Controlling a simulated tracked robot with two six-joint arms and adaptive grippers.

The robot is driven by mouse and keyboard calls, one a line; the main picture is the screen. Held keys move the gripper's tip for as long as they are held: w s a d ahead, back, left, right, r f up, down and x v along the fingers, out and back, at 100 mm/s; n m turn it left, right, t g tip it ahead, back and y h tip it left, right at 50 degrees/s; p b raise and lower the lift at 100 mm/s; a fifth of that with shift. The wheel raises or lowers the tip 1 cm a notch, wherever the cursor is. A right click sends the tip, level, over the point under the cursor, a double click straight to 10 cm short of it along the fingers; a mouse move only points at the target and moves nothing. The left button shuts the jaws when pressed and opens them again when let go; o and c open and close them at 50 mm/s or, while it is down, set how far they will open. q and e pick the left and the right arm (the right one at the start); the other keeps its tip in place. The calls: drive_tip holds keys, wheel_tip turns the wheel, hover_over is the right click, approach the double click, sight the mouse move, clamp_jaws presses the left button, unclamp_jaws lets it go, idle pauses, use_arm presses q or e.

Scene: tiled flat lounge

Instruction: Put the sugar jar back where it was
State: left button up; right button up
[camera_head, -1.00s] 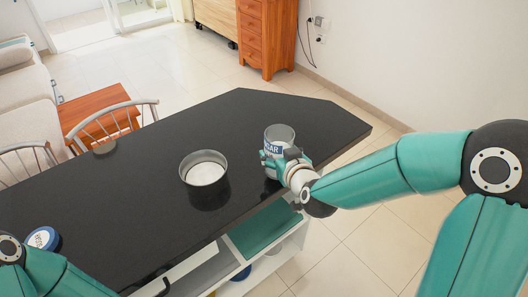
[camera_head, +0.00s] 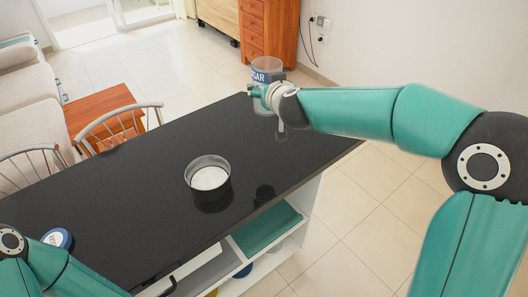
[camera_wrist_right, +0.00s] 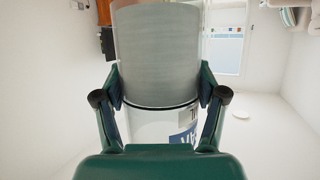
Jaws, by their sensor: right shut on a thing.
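The sugar jar (camera_head: 267,72) is a clear jar with a blue label reading "GAR" in the head view. My right gripper (camera_head: 268,95) is shut on it and holds it up over the far end of the black counter. In the right wrist view the jar (camera_wrist_right: 155,60) stands between the two fingers of the right gripper (camera_wrist_right: 160,100), and part of its blue label shows. My left arm shows at the lower left of the head view, but its gripper is outside the picture.
A round metal tin (camera_head: 208,178) with white contents stands on the black counter (camera_head: 130,200). A blue lid (camera_head: 58,238) with lettering lies at the counter's left front. Shelves (camera_head: 265,235) are under the counter. The counter's far part is clear.

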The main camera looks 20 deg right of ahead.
drive_tip(key=shift+w+f+b, duration=0.1)
drive_tip(key=shift+f+b, duration=4.1)
drive_tip(key=shift+f, duration=5.6)
drive_tip(key=o, duration=1.4)
